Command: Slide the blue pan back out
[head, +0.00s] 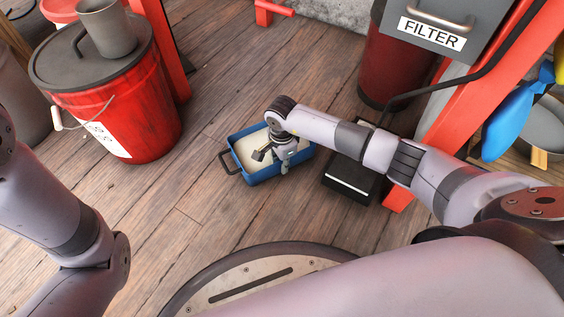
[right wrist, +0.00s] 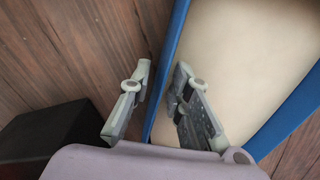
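The blue pan (head: 264,176) lies on the wooden floor in the middle of the head view, with a pale inside and a dark handle (head: 228,163) at its left end. My right gripper (head: 285,166) is down at the pan's right part. In the right wrist view, the right gripper (right wrist: 161,72) is open, one finger outside the pan's blue wall (right wrist: 172,45) and the other on its inner side. A gap shows between the outer finger and the wall. My left arm shows at the left edge, but its gripper is out of view.
A black box (head: 347,186) stands close to the pan's right end. A red-orange shelf post (head: 452,105) and a dark red drum (head: 388,75) are farther right. A red bucket (head: 150,125) stands at the left. The floor left of and below the pan is clear.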

